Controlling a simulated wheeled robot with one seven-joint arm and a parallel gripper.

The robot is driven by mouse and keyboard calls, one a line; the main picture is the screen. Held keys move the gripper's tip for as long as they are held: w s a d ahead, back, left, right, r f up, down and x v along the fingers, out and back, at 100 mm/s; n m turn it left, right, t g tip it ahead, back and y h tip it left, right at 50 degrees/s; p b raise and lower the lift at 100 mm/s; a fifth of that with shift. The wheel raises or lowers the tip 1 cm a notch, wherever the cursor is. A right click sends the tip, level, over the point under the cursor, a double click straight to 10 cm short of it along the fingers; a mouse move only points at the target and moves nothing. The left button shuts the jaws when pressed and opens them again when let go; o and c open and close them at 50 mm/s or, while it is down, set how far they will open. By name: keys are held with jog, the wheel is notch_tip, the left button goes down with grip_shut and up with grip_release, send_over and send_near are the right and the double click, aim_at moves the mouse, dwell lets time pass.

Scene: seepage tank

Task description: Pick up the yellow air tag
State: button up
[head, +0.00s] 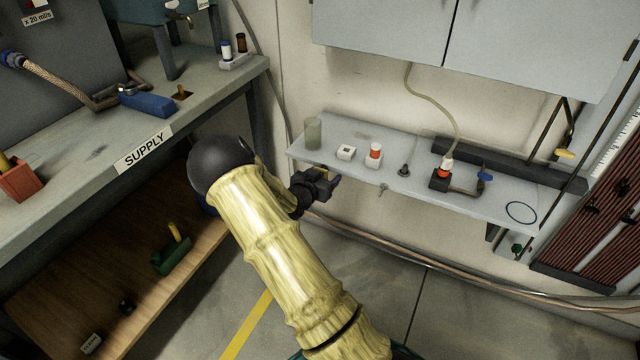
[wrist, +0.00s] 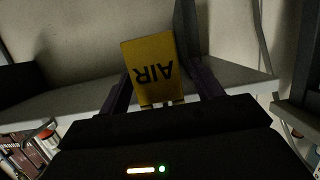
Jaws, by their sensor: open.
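The yellow air tag (wrist: 148,68) is in the middle of the wrist view, a flat yellow plate with "AIR" reading upside down there. My gripper (wrist: 161,72) is open, with one dark finger on each side of the tag. The left finger looks close to the tag's edge, with more of a gap at the right finger; I cannot tell whether either touches. In the head view my gripper (head: 331,183) is at the left end of the wall shelf, with a small yellow patch, likely the tag (head: 321,172), beside it. What holds the tag is mostly hidden.
The wall shelf (head: 400,168) carries a cloudy jar (head: 313,133), a white block (head: 346,152), a red-capped bottle (head: 375,151) and a black fitting with a blue handle (head: 484,177). The supply bench (head: 215,95) stands at left. A wall cabinet (head: 480,40) hangs above the shelf.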

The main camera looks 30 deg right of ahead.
dwell(0.4)
jog(key=c, duration=1)
jog(key=shift+c, duration=0.2)
jog(key=shift+r, duration=0.15)
